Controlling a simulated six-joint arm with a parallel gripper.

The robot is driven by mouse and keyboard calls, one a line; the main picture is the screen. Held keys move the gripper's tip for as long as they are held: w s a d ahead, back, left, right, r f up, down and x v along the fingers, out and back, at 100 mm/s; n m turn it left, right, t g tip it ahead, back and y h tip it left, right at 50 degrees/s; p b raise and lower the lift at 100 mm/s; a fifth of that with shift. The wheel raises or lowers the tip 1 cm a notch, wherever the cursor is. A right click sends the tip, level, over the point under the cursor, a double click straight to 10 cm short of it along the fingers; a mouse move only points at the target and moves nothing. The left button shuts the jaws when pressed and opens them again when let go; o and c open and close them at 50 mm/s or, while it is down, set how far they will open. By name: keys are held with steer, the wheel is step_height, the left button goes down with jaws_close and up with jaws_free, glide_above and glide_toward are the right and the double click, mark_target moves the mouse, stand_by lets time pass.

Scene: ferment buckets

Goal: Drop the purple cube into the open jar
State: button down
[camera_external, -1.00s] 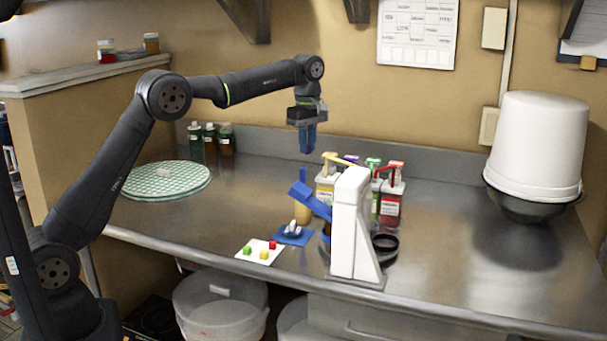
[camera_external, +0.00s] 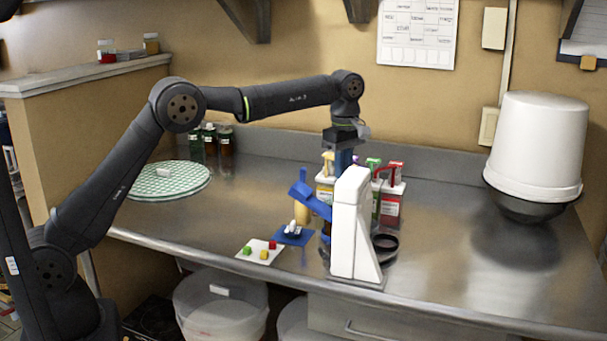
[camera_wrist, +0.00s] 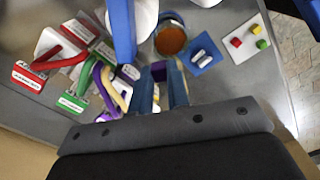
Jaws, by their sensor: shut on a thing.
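My gripper (camera_external: 343,158) points down just behind the top of the white stand (camera_external: 352,230). In the wrist view its blue fingers (camera_wrist: 160,90) are shut on the purple cube (camera_wrist: 158,71), which shows between the fingertips. The open jar (camera_wrist: 170,38), round with orange-brown contents, lies ahead of the fingertips in the wrist view, apart from the cube. In the outside view the jar (camera_external: 325,232) is mostly hidden by the white stand and a tilted blue part (camera_external: 311,200). The cube is not visible there.
Labelled bottles with coloured handles (camera_external: 391,195) stand close behind the stand. A blue mat (camera_external: 293,235) and a white card (camera_external: 259,252) with red, green and yellow cubes lie left of the stand.

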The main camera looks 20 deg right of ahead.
steer(key=shift+f, duration=0.5)
steer(key=c, duration=1.3)
jaws_free()
step_height(320, 180, up, 12)
steer(key=shift+f, duration=0.1)
